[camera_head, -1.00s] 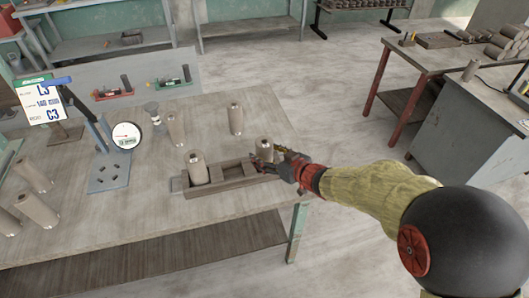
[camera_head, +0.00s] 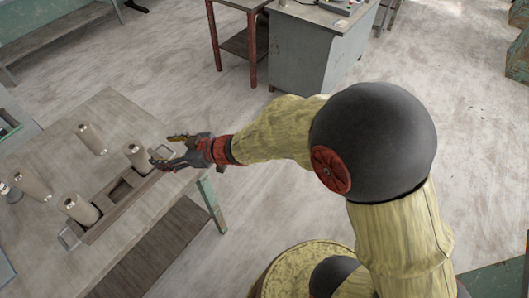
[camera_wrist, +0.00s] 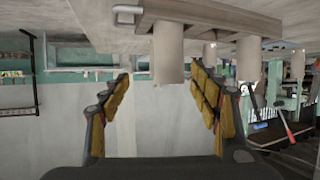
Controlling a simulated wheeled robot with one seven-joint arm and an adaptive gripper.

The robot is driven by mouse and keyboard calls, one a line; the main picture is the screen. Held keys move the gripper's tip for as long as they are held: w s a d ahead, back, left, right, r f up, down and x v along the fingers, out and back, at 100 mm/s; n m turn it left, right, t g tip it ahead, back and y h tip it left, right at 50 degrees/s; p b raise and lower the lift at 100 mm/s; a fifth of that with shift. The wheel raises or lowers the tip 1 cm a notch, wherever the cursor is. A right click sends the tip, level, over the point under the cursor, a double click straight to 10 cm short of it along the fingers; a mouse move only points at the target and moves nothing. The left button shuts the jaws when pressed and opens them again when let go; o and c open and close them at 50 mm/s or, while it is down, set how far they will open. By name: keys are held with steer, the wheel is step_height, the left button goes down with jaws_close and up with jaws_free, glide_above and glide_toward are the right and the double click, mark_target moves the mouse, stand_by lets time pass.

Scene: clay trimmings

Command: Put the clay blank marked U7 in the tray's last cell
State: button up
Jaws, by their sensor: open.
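The wooden tray (camera_head: 98,226) lies near the right edge of the table. One grey-brown clay blank (camera_head: 80,208) stands in its near-left cell. Another clay blank (camera_head: 139,157) stands upright at its far-right end, seemingly in the end cell. The tray's middle part looks empty. My gripper (camera_head: 167,150) is open just right of the end blank. The wrist view is upside down: the end blank (camera_wrist: 168,52) shows ahead between my spread fingers, apart from them, below the tray edge (camera_wrist: 220,14). No U7 mark is readable on any blank.
Two more clay blanks stand on the table, one behind the tray (camera_head: 91,139) and one at the left (camera_head: 32,186). Open floor (camera_head: 270,220) lies right of the table. A grey cabinet (camera_head: 315,50) stands farther back.

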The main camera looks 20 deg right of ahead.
steer(key=w+d+r+m+t+h, duration=0.35)
steer(key=d+r+h, duration=0.4)
steer(key=d, duration=0.65)
steer(key=s+d+r+m+h, duration=0.25)
steer(key=s+d+r, duration=0.3)
steer(key=d, duration=0.35)
steer(key=s+d+m+g, duration=0.2)
steer(key=s+g, duration=0.1)
steer(key=s, duration=0.8)
steer(key=s+d+r+m+g, duration=0.1)
steer(key=s+m+g, duration=0.1)
steer(key=s, duration=0.9)
steer(key=shift+s+d+m+g, duration=0.3)
steer(key=shift+s+d+g, duration=0.1)
steer(key=shift+g, duration=0.25)
